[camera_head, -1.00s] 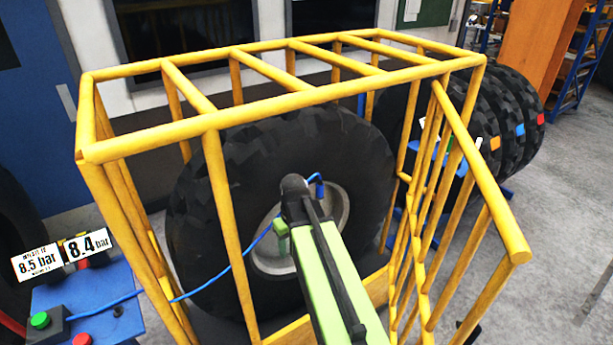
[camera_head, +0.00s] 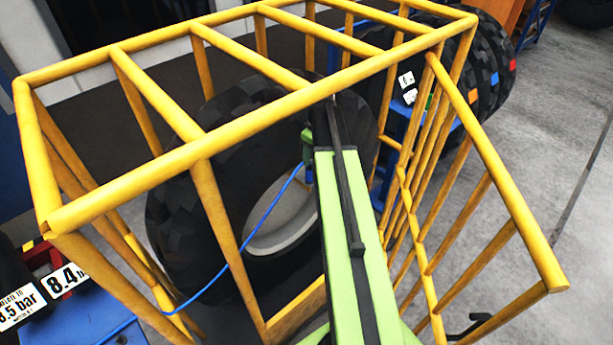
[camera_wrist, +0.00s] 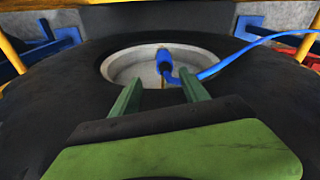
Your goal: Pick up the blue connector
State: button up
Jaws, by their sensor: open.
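The blue connector (camera_wrist: 165,61) shows in the wrist view, at the wheel rim of the large black tire, with a blue hose running from it to the right. In the head view the connector is hidden behind my arm; only the blue hose (camera_head: 240,255) shows. My gripper (camera_wrist: 160,90) is open and empty, its two green fingers pointing toward the rim. The connector is ahead of the gap between the fingertips, slightly right of centre, and apart from them. The tire (camera_head: 175,215) stands inside the yellow cage.
Yellow cage bars (camera_head: 150,95) surround the tire and my arm, with an open barred gate (camera_head: 490,180) at the right. More tires (camera_head: 490,60) stand at back right. Grey floor (camera_head: 570,150) is clear at right.

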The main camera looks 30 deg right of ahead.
aim_at(309, 175)
jog(key=f+b, duration=0.1)
jog(key=f, duration=0.1)
jog(key=f+b, duration=0.1)
jog(key=b, duration=0.1)
jog(key=f+b, duration=0.1)
jog(key=f, duration=0.1)
jog(key=shift+w+a+f, duration=0.25)
jog(key=shift+w+f, duration=0.1)
jog(key=shift+w, duration=0.05)
jog(key=shift+r, duration=0.1)
jog(key=f+b, duration=0.1)
jog(key=b, duration=0.1)
jog(key=f+b, duration=0.1)
jog(key=f, duration=0.1)
jog(key=f+b, duration=0.2)
jog(key=shift+s+a+f+b, duration=0.15)
jog(key=shift+a+f+b, duration=0.1)
jog(key=shift+a+b, duration=0.1)
jog(key=shift+r, duration=0.2)
jog(key=shift+c, duration=0.2)
grip_shut()
